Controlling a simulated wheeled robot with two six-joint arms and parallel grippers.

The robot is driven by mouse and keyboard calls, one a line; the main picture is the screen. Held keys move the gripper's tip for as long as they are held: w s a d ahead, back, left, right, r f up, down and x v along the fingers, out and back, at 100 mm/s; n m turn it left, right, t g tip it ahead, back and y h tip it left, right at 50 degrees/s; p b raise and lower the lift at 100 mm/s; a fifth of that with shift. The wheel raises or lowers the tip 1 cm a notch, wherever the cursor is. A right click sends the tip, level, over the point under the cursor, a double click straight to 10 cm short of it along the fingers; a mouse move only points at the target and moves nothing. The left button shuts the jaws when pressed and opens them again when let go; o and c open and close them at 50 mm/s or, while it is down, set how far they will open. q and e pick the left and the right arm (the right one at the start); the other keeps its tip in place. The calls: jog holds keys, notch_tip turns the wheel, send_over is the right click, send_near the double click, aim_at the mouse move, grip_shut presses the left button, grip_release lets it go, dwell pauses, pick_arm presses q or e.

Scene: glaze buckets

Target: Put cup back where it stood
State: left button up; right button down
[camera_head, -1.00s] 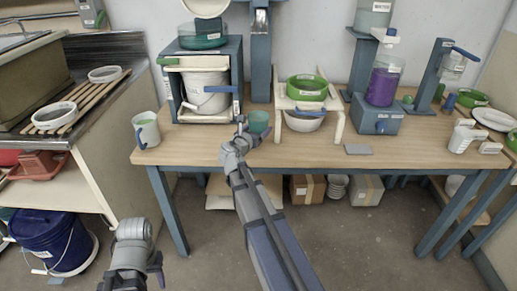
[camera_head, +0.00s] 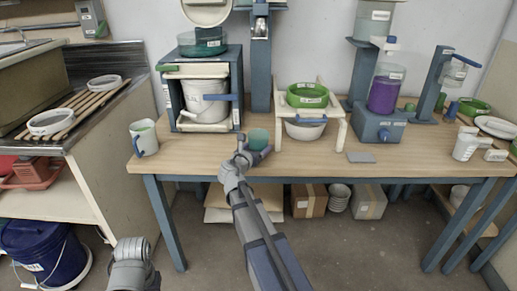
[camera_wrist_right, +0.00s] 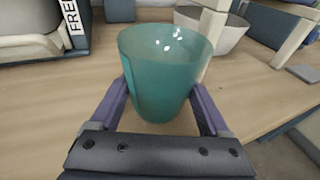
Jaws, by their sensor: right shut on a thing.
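The teal cup (camera_head: 258,138) is upright near the front of the wooden bench, between the blue press frame and the cream stand. My right gripper (camera_head: 254,152) has its purple fingers on both sides of the cup and is shut on it. The right wrist view shows the same cup (camera_wrist_right: 165,75) between the fingers (camera_wrist_right: 165,110), empty as far as I see. Whether its base touches the bench is unclear. Part of my left arm shows at the bottom left of the head view; its gripper jaws are not visible.
A white mug (camera_head: 144,139) stands at the bench's left. The blue frame (camera_head: 238,90) holds a white bucket (camera_head: 205,102). The cream stand (camera_head: 341,132) has a green bowl (camera_head: 308,96) on it and a white bowl (camera_head: 305,130) below. A grey tile (camera_head: 361,157) lies to the right.

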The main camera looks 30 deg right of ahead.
jog(key=shift+f, duration=0.25)
grip_release()
jog(key=shift+r, duration=0.1)
jog(key=shift+r, duration=0.15)
jog(key=shift+s+a+r, duration=0.1)
jog(key=shift+s+a, duration=0.15)
jog(key=p+v, duration=0.2)
jog(key=v, duration=0.9)
jog(key=shift+a+p, duration=0.15)
jog(key=shift+p, duration=0.15)
